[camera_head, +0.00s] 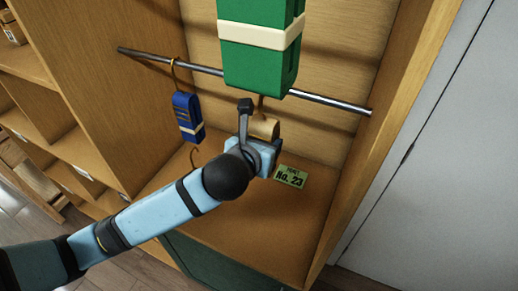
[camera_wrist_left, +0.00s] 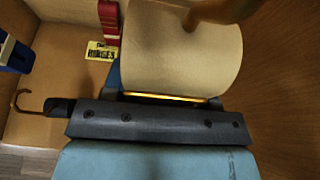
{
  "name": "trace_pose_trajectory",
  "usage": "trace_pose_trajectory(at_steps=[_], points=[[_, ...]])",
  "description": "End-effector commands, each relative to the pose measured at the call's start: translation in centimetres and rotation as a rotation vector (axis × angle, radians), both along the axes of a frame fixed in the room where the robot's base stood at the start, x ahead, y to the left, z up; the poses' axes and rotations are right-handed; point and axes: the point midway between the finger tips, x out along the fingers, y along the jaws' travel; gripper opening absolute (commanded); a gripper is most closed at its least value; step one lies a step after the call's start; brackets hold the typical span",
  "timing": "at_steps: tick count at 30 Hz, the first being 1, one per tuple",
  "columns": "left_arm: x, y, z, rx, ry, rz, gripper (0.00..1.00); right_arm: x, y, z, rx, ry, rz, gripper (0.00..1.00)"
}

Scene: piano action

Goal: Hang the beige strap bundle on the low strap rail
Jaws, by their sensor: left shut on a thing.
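The beige strap bundle (camera_head: 264,127) is held in my left gripper (camera_head: 257,143), which is shut on it. In the left wrist view the bundle (camera_wrist_left: 180,48) fills the space just beyond the dark gripper bar (camera_wrist_left: 158,124). Its hook (camera_head: 261,103) rises toward the metal rail (camera_head: 330,102). The hook's top is hidden behind a large green bundle (camera_head: 260,45), so I cannot tell whether it touches the rail. The rail runs across the cabinet bay. My right gripper is not in view.
A blue bundle (camera_head: 187,115) hangs on the rail to the left. A small hook (camera_head: 194,157) shows beside my arm. A red object (camera_wrist_left: 109,22) shows in the wrist view. The rail's right end is clear.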

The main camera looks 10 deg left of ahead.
Motion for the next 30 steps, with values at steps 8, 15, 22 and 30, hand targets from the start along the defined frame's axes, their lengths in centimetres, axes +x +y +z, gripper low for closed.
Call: trace_pose_trajectory(at_steps=[8,15,22,30], points=[[2.3,-0.4,0.1,-0.001,-0.002,0.001,0.24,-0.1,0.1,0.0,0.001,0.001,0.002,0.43],[4.1,-0.8,0.1,-0.001,-0.001,0.001,0.24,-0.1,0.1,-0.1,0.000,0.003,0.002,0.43],[4.3,-0.8,-1.7,0.001,-0.001,0.001,0.24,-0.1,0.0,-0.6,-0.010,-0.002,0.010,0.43],[4.2,-0.8,-2.8,0.001,-0.001,0.001,0.24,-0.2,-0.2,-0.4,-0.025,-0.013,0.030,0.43]])
